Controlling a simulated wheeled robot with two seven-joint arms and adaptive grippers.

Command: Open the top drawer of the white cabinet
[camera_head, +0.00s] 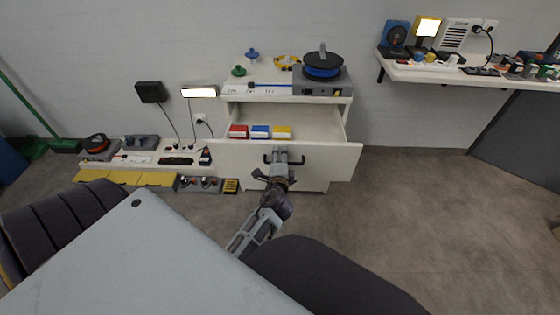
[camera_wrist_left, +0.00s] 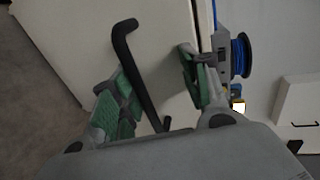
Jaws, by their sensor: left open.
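The white cabinet (camera_head: 330,115) stands against the grey wall, and its top drawer (camera_head: 333,160) is pulled well out. Red, blue and yellow boxes lie inside, the blue box (camera_head: 260,132) in the middle. My left gripper (camera_head: 280,158) is at the drawer front, over its dark handle (camera_head: 268,157). In the left wrist view the black bar handle (camera_wrist_left: 138,75) runs between the two spread green-padded fingers of my left gripper (camera_wrist_left: 153,75). The fingers are open and do not clamp it. My right gripper is not in view.
A device with a blue-black spool (camera_head: 322,68) sits on the cabinet top. A wall shelf (camera_head: 460,72) with small items hangs at right. A low bench (camera_head: 130,161) with tools stands left of the cabinet. The floor at right (camera_head: 430,210) is clear.

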